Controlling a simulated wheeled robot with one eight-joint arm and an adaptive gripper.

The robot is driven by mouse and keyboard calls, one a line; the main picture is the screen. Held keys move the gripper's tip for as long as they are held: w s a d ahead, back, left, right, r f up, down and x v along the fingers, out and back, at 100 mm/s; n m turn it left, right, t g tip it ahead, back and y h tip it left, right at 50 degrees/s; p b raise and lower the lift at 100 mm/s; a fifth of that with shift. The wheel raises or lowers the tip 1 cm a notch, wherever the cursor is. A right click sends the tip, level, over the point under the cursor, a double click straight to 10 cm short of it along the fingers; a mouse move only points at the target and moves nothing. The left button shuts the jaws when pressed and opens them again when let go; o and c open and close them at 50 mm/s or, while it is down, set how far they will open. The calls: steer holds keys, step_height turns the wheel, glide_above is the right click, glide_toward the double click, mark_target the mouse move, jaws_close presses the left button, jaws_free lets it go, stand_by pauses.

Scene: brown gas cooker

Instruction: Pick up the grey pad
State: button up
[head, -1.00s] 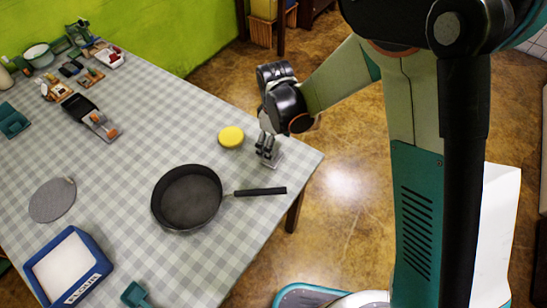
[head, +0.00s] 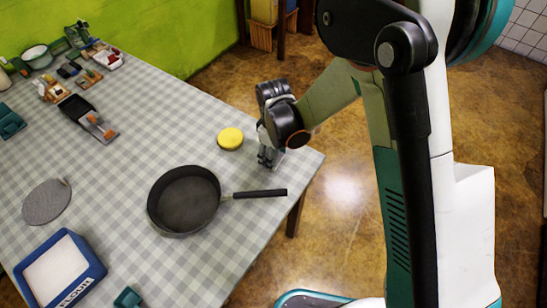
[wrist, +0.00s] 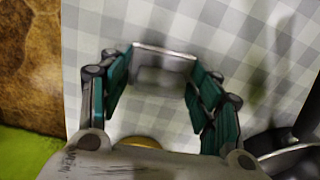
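A flat, round grey pad (head: 46,202) with a small tab lies on the left of the checked table. A small grey rectangular piece (wrist: 160,68) with a bright rim lies on the cloth between my fingers in the wrist view. In the head view it is mostly hidden by my gripper (head: 268,158). My gripper points down near the table's right corner, far from the round pad. In the wrist view its fingers (wrist: 158,88) are spread on either side of the rectangular piece; I cannot tell whether they touch it.
A yellow round thing (head: 230,138) lies just left of my gripper. A dark frying pan (head: 184,200) stands nearer, its handle reaching right. A blue-rimmed flour box (head: 62,272) stands at the near left. Several small items crowd the far left. Bare cloth lies mid-table.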

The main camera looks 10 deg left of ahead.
steer(key=c, duration=0.3)
step_height(320, 180, up, 20)
steer(key=p, duration=0.6)
